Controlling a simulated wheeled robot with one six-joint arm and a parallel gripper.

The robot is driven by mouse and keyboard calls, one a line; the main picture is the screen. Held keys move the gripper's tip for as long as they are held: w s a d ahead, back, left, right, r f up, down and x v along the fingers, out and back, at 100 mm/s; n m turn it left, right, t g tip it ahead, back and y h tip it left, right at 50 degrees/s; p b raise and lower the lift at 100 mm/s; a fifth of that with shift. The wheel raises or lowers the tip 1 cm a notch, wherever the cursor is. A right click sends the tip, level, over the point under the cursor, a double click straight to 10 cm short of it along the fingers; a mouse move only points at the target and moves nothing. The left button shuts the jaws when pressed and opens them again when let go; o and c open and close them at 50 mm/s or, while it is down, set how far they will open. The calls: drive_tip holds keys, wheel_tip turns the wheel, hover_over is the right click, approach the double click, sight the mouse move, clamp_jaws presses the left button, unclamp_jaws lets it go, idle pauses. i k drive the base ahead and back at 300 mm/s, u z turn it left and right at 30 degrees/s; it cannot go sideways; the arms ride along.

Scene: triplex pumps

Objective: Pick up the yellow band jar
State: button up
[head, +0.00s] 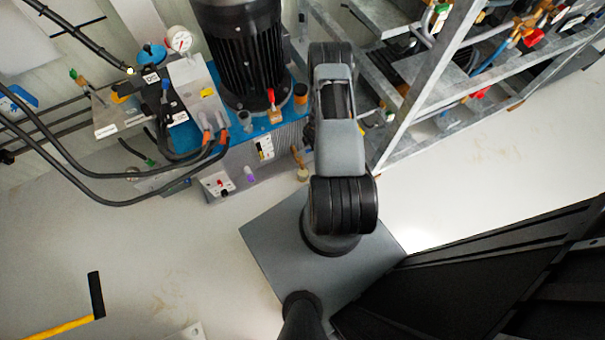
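I cannot pick out a jar with a yellow band for certain in the head view. Small items stand near the pump unit's (275,140) front edge: a white block with red and dark knobs (216,184), a purple cylinder (249,174), and a tan-topped piece (301,165) beside my arm. They are too small to tell whether any has a yellow band. My arm rises from its grey base plate and reaches toward the pump unit. My gripper does not show; the arm's far end hides part of the scene.
A black ribbed motor (240,50) stands on the pump unit. Black hoses (75,170) run off to the left. A metal shelf rack (425,95) with fittings stands at the right. A yellow-handled tool with a black head (96,295) lies on the floor at lower left. The left floor is mostly clear.

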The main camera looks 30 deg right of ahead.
sight(302, 176)
drive_tip(key=k, duration=1)
